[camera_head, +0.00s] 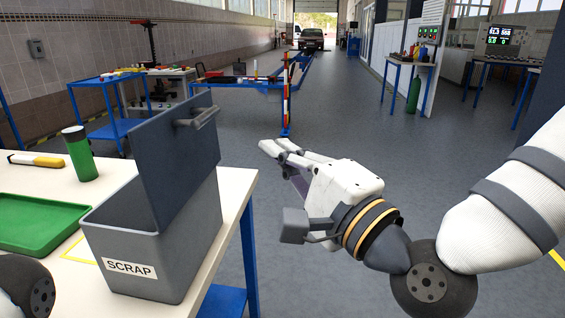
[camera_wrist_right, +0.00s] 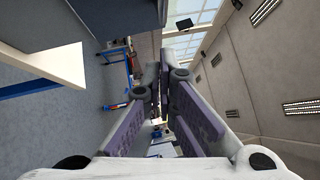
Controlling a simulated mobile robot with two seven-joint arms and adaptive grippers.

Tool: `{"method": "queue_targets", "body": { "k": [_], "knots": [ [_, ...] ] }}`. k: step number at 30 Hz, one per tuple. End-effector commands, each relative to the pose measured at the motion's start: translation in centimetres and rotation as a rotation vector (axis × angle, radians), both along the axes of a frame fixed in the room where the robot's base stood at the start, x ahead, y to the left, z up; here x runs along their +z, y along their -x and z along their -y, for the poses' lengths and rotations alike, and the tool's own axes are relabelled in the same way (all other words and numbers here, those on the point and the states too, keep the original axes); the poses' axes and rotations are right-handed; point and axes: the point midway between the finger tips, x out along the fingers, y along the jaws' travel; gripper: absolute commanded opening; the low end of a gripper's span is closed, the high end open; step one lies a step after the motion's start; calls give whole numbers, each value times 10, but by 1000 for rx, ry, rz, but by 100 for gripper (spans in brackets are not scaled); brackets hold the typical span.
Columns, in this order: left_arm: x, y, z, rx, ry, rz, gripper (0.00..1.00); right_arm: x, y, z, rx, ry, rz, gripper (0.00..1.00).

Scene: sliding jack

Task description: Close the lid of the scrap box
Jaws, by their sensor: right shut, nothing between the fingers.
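The grey scrap box (camera_head: 133,262), labelled SCRAP, stands at the right end of the white table in the head view. Its dark grey lid (camera_head: 175,150) is raised nearly upright on the box's right side, with a handle (camera_head: 198,116) near its top edge. My right gripper (camera_head: 268,148) is to the right of the lid, apart from it, over the floor beyond the table edge. It is shut and empty; its fingers also show in the right wrist view (camera_wrist_right: 165,62). My left gripper is out of the head view.
The white table (camera_head: 235,190) also holds a green tray (camera_head: 35,226), a green cylinder with a dark cap (camera_head: 80,155) and a yellow-and-white tool (camera_head: 35,160). Grey floor is clear right of the table.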

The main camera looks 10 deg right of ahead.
Motion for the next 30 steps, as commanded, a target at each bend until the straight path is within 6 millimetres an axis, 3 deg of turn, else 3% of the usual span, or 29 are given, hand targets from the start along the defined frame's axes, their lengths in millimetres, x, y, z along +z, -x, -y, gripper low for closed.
{"method": "queue_targets", "body": {
  "k": [1, 2, 9, 16, 30],
  "knots": [
    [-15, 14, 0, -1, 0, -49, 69, -14, -11, -4, 1, 0, -16, 0],
    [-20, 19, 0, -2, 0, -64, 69, -12, -16, -7, 2, -1, -13, 0],
    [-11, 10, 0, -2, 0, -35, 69, 11, -58, -30, 0, 2, 2, 0],
    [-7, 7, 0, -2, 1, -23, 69, 18, -65, -60, 2, 2, 3, 0],
    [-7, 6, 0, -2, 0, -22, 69, 18, -68, -65, 0, 1, 0, 0]
  ]
}}
